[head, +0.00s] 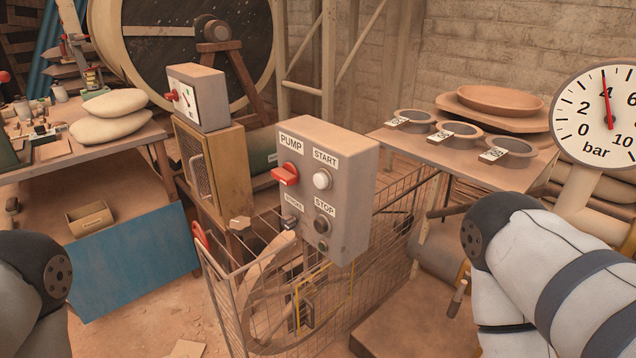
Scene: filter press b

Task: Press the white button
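The white button (322,180) is a round knob on the front of a grey control box (350,200), under the label START. A red switch (286,174) sits to its left under the label PUMP. A dark button (322,225) sits below it by the label STOP. Parts of my two arms show at the lower left and lower right, both well apart from the box. Neither gripper's fingers can be seen. Nothing covers the white button.
A wire cage (235,300) with hoses stands below the box. A bar gauge (603,115) rises at the right, near my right arm. A table with several round dishes (460,165) is behind. A cluttered workbench (100,150) stands at the left. The space before the box looks clear.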

